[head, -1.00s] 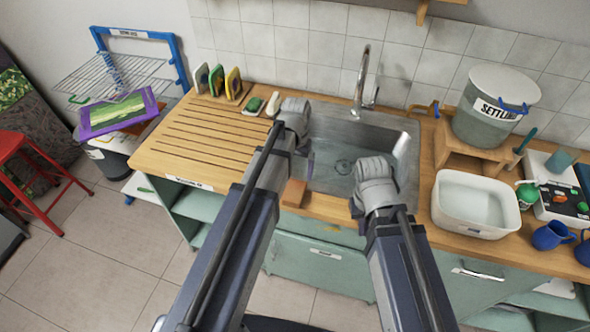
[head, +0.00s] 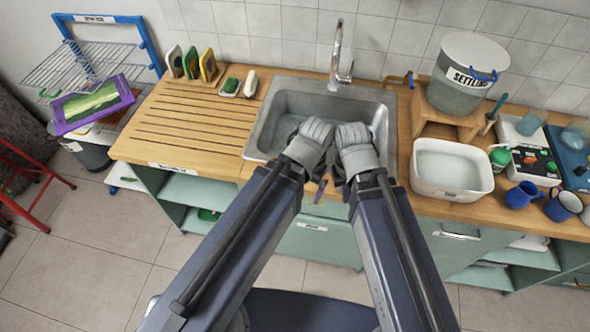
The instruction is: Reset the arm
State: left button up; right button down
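My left gripper (head: 318,188) and my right gripper (head: 340,182) are close together at the front edge of the sink (head: 262,128), with both arms reaching forward from below. Their grey wrist housings nearly touch and cover part of the basin. Only bits of dark fingers show below the wrists, so I cannot tell how far either gripper is open. I see no object held in either one.
The wooden counter (head: 170,148) has a grooved drainboard at left, with sponges (head: 191,65) behind. A white basin of water (head: 452,170), a lidded bucket (head: 460,92) and blue mugs (head: 523,196) stand at right. A drying rack (head: 85,65) stands far left.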

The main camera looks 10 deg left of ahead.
jog(key=shift+f, duration=0.1)
notch_tip(320, 180, down, 5)
jog(key=b, duration=0.5)
dwell(0.7)
